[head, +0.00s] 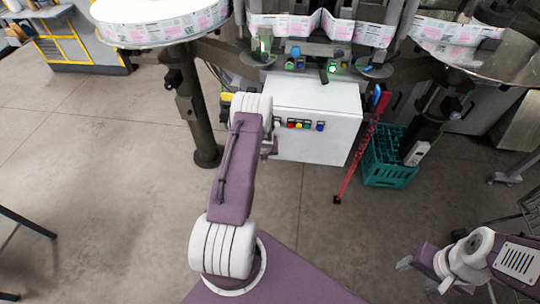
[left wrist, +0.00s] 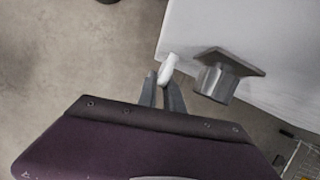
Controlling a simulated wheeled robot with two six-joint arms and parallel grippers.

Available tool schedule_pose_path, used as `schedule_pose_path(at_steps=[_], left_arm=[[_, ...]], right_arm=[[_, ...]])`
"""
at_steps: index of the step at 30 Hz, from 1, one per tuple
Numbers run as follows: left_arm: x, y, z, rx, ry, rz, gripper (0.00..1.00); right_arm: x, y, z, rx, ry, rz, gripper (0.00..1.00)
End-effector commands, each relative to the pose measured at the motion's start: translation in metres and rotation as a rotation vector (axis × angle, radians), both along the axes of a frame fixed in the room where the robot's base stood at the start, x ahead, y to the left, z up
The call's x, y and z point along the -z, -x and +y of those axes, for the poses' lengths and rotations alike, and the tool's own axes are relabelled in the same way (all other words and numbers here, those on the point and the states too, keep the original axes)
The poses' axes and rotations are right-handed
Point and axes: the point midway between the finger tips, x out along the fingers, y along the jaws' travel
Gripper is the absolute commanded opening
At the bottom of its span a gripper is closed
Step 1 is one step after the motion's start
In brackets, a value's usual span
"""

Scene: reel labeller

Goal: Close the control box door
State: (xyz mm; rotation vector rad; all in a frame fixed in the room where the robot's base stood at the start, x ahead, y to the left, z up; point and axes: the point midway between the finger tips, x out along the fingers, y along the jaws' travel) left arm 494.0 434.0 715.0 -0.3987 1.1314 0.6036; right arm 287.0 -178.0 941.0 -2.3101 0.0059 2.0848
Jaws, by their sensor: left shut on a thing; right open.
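The white control box (head: 318,95) stands under the labelling machine, with a row of coloured buttons on its upper front. Its white front face (head: 315,148) shows, but I cannot tell how far the door stands open. My left arm reaches to the box's left side; its gripper is mostly hidden behind the arm in the head view. In the left wrist view my left gripper (left wrist: 169,90) is shut on a small white part (left wrist: 168,68) beside the edge of a white panel (left wrist: 240,35). My right gripper (head: 420,275) is open at lower right, far from the box.
A green crate (head: 390,160) stands right of the box, with a red strut (head: 357,160) slanting between them. A dark machine leg (head: 198,125) stands to the left. Label reels on round tables (head: 160,22) hang above. The concrete floor in front is mostly clear.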

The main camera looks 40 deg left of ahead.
Motion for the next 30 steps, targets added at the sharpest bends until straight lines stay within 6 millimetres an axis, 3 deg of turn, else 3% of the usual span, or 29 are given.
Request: schedule_pose_path(at_steps=[17,18,20,30], left_arm=[[-0.001,-0.0004,0.0109,0.013,-0.005,-0.003,0.0],[-0.0014,-0.0007,0.011,0.013,-0.005,-0.003,0.14],[-0.0017,-0.001,0.011,0.014,-0.005,-0.005,0.3],[-0.0018,0.0006,0.0085,0.015,-0.002,-0.001,0.32]], right_arm=[[-0.0056,0.0001,0.0,0.0,0.0,0.0,0.56],[-0.0056,0.0001,0.0,0.0,0.0,0.0,0.56],[-0.0056,0.0001,0.0,0.0,0.0,0.0,0.56],[-0.0047,0.0001,0.0,0.0,0.0,0.0,0.56]])
